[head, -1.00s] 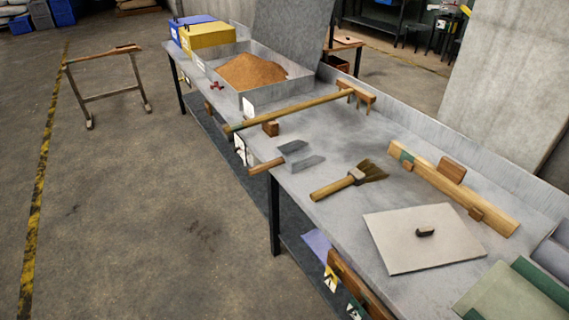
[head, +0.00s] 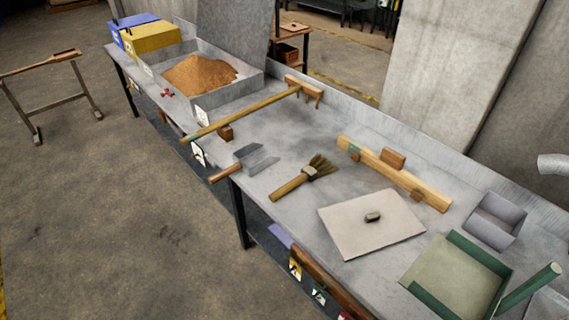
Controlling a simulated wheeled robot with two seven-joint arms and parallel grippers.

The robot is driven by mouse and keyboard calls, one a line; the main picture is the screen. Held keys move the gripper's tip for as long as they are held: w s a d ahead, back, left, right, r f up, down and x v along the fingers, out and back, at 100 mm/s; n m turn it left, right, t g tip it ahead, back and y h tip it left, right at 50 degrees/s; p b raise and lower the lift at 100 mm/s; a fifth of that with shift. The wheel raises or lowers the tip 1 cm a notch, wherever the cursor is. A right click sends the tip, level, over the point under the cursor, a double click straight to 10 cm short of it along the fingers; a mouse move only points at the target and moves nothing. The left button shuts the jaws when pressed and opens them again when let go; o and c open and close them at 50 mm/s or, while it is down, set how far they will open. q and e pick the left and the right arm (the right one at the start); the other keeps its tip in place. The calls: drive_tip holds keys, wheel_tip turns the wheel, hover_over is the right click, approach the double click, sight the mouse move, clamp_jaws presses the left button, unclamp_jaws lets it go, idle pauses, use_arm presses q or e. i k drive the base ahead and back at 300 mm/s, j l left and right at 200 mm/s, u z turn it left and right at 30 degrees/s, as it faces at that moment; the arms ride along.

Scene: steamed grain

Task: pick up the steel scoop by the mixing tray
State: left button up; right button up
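The steel scoop (head: 257,158) lies on the grey workbench, its wooden handle (head: 226,173) reaching over the front edge. It is on the near side of the wooden rake (head: 245,112), with a brush to its right. The mixing tray (head: 226,92) is a grey metal tray further back on the bench, with a heap of brown grain (head: 199,74) in it. The scoop lies apart from the tray. Neither of my grippers shows in the head view.
A brush (head: 303,178), a flat board with a knob (head: 350,237), a wooden bar (head: 380,168), a green-rimmed tray (head: 452,275) and a grey bin (head: 496,217) occupy the bench. Blue and yellow boxes (head: 152,37) stand at its far end. The floor in front is clear; a wooden stand (head: 55,95) is at left.

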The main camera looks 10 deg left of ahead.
sight(254, 158)
drive_tip(key=j+z, duration=1.25)
drive_tip(key=k+j+z, duration=0.1)
drive_tip(key=j+z, duration=0.3)
